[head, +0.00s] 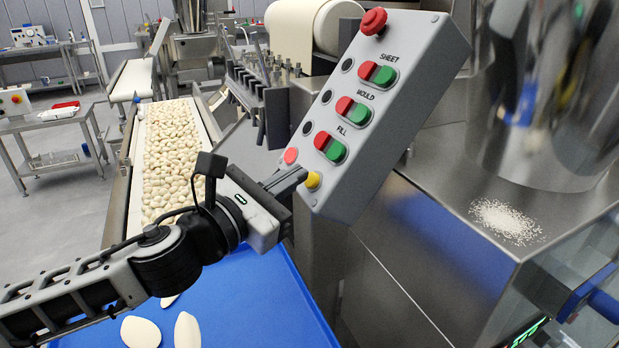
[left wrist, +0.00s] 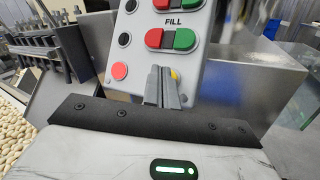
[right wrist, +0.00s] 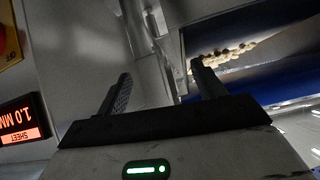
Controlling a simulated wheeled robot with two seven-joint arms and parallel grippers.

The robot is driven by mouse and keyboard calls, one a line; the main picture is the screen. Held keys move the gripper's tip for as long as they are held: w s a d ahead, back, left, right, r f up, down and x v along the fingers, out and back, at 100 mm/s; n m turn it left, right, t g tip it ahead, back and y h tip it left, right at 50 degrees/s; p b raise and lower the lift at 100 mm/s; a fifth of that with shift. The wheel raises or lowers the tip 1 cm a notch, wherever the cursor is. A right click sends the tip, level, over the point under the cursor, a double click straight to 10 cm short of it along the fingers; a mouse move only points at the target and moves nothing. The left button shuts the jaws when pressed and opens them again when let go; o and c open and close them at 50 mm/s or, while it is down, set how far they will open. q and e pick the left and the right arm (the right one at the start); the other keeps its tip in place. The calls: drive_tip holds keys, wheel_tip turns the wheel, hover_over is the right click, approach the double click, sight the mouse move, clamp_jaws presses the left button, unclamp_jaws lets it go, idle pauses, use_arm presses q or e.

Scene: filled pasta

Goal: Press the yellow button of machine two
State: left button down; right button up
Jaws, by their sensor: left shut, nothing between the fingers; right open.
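The grey control box (head: 380,120) is tilted in the head view, with SHEET, MOULD and FILL rows of red and green buttons. The yellow button (head: 313,180) is at its lower end, right of a red round button (head: 291,156). My left gripper (head: 300,175) is shut and empty, its fingertips at the yellow button; I cannot tell whether they touch it. In the left wrist view the shut fingers (left wrist: 163,75) cover most of the yellow button (left wrist: 174,74). My right gripper (right wrist: 160,85) is open and empty, seen only in the right wrist view. No label naming machine two is readable.
A red mushroom button (head: 374,21) tops the box. A conveyor (head: 128,190) full of pasta runs at the left, above a blue surface (head: 240,300) with loose pieces. A steel housing (head: 440,250) stands right. The right wrist view shows a SHEET display (right wrist: 22,120).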

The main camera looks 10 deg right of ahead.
use_arm(q)
drive_tip(key=shift+w+d+f, duration=0.1)
drive_tip(key=shift+d+f, duration=0.15)
drive_tip(key=shift+d, duration=0.1)
idle(0.4)
idle(0.3)
drive_tip(key=shift+s+a+r+p, duration=0.25)
drive_tip(key=shift+a+r+p, duration=0.25)
drive_tip(key=shift+a+p, duration=0.15)
drive_tip(key=a+r+p, duration=0.1)
drive_tip(key=a, duration=0.1)
drive_tip(key=s+a+r+p, duration=0.1)
drive_tip(key=a+r+p, duration=0.1)
drive_tip(key=shift+s, duration=0.1)
idle(0.7)
